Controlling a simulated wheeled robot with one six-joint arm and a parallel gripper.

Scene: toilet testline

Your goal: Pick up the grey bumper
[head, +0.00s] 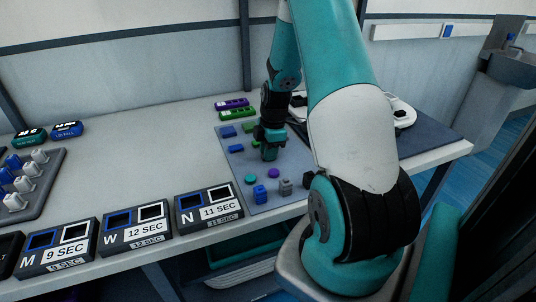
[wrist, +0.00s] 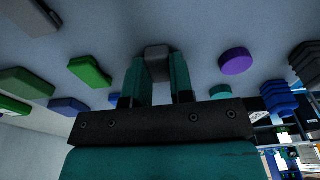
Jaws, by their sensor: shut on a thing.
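The grey bumper (wrist: 157,52) is a small rounded grey block at the top middle of the wrist view. It sits between the two teal fingers of my gripper (wrist: 157,75), which are shut on it. In the head view my gripper (head: 268,154) points down over the blue-grey mat (head: 225,170), and the bumper is hidden behind the fingers there. I cannot tell whether the bumper still touches the mat.
Close to my gripper are a purple disc (head: 274,173), a teal disc (head: 250,179), a blue block (head: 260,194) and a ribbed grey block (head: 286,187). Flat blue pieces (head: 236,148) lie to the left. Labelled timer boxes (head: 209,204) line the table's front edge.

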